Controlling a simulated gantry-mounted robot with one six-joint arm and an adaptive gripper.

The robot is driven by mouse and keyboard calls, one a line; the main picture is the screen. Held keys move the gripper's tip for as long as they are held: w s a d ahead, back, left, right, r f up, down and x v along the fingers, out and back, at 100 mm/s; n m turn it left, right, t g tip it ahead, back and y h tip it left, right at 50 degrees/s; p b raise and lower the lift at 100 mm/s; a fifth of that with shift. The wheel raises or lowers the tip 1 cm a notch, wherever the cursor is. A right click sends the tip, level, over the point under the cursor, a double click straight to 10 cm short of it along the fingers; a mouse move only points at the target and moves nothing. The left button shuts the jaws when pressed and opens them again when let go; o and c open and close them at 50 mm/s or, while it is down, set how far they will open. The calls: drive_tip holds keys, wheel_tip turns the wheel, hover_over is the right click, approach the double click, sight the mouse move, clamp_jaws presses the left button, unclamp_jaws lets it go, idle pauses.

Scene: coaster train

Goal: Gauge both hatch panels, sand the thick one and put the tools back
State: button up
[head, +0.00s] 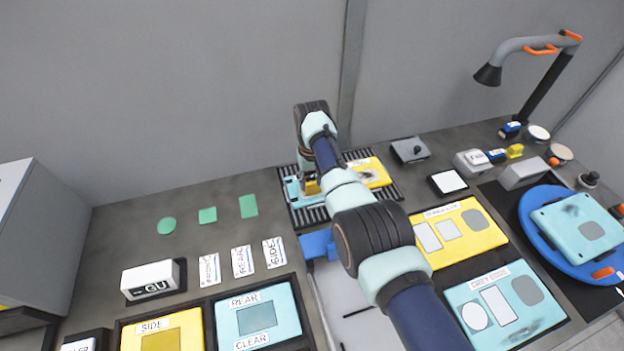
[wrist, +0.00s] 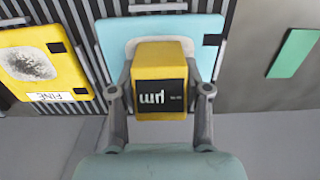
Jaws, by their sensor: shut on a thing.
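My gripper (wrist: 160,100) is shut on a yellow gauge (wrist: 178,48) with a black display marked "µm". In the head view the gauge (head: 312,188) is low over the light blue panel (head: 291,187) on the slatted rack. In the wrist view the gauge covers part of a pale patch on this light blue panel (wrist: 112,38); I cannot tell whether it touches. A yellow panel (head: 382,180) with a dark smudge lies on the rack to the right; its label reads "FINE" in the wrist view (wrist: 70,78). My arm hides part of the rack.
The slatted rack (head: 311,217) stands near the wall. Green shapes (head: 208,215) and white label cards (head: 243,261) lie left of it. Framed panels lie in front.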

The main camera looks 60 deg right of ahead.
drive_tip(key=shift+f, duration=0.15)
drive_tip(key=o, duration=1.4)
wheel_tip(320, 180, up, 6)
drive_tip(key=p, duration=0.5)
drive_tip(key=shift+p, duration=0.3)
